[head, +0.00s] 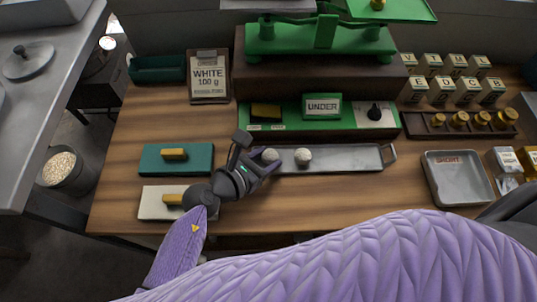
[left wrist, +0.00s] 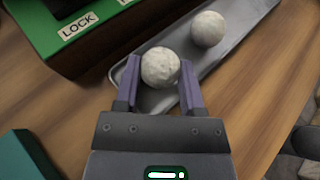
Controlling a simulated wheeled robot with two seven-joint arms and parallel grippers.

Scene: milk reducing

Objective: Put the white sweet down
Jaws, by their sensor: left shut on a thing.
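My left gripper (head: 268,163) is shut on a round, white, speckled sweet (head: 270,155). In the left wrist view the sweet (left wrist: 160,67) sits between the two purple fingers (left wrist: 157,85), over the near end of a long grey metal tray (left wrist: 235,60). Whether it touches the tray is unclear. A second white sweet (head: 303,156) rests on the tray (head: 345,158) just to the right and also shows in the left wrist view (left wrist: 208,29). My right gripper is out of view; its purple arm crosses the bottom of the head view.
A green panel with an "UNDER" sign (head: 322,107) stands behind the tray. A teal block (head: 150,160) and a white block (head: 155,207) lie left. A "SHORT" tray (head: 459,178) is at the right. Bare wood lies in front of the tray (head: 320,192).

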